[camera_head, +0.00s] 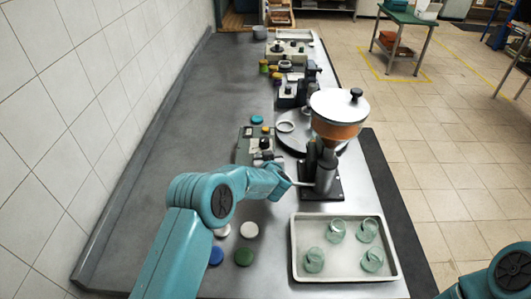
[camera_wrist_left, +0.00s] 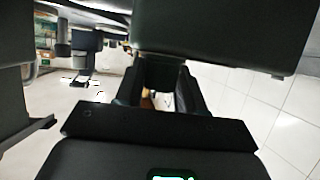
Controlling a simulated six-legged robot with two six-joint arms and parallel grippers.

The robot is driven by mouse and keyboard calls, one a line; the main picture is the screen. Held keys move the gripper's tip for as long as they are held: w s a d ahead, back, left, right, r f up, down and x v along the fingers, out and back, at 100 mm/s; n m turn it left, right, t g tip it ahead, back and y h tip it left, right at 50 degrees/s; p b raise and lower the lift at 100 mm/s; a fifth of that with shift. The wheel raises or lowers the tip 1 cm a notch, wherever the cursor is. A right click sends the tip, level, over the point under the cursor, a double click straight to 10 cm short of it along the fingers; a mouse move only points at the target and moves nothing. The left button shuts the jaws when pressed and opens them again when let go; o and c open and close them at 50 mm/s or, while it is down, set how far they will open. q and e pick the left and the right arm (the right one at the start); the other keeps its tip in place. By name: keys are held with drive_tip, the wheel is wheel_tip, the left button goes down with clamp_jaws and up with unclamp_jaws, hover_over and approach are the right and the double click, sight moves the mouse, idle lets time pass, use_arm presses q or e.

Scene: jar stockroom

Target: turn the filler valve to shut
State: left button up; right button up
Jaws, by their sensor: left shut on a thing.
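The filler (camera_head: 322,165) stands on the bench right of centre. It has a hopper with orange contents (camera_head: 338,131) under a white lid with a black knob. A thin pale valve lever (camera_head: 303,184) sticks out to the left from its lower body. My left gripper (camera_head: 284,182) is shut on the outer end of this lever, beside the filler's dark base. In the left wrist view the dark fingers (camera_wrist_left: 160,98) fill the middle and hide most of the lever. My right arm shows only at the bottom right corner; its gripper is out of view.
A white tray (camera_head: 297,262) with several glass jars stands in front of the filler. Coloured lids, including a blue one (camera_head: 216,256), lie under and beside my left arm. A small control box (camera_head: 247,146) and other machines stand behind. The bench's left side is clear, along a tiled wall.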

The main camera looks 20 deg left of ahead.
use_arm(q)
drive_tip(key=shift+d+n+g+y, duration=0.15)
drive_tip(key=shift+n+g+y, duration=0.35)
drive_tip(key=shift+n+y, duration=0.55)
drive_tip(key=shift+f+n+g+y+b, duration=0.15)
drive_tip(key=shift+n+g+y+b, duration=0.65)
drive_tip(key=shift+b, duration=0.3)
drive_tip(key=n+g+y+b, duration=0.1)
drive_tip(key=n+b, duration=0.1)
drive_tip(key=b, duration=0.1)
drive_tip(key=shift+g+y+b, duration=0.3)
drive_tip(key=shift+y+b, duration=0.05)
drive_tip(key=shift+r+n+g+b, duration=0.3)
drive_tip(key=shift+n+b, duration=0.05)
drive_tip(key=shift+b, duration=0.1)
drive_tip(key=shift+r, duration=0.1)
drive_tip(key=o, duration=0.9)
drive_tip(key=shift+o, duration=0.2)
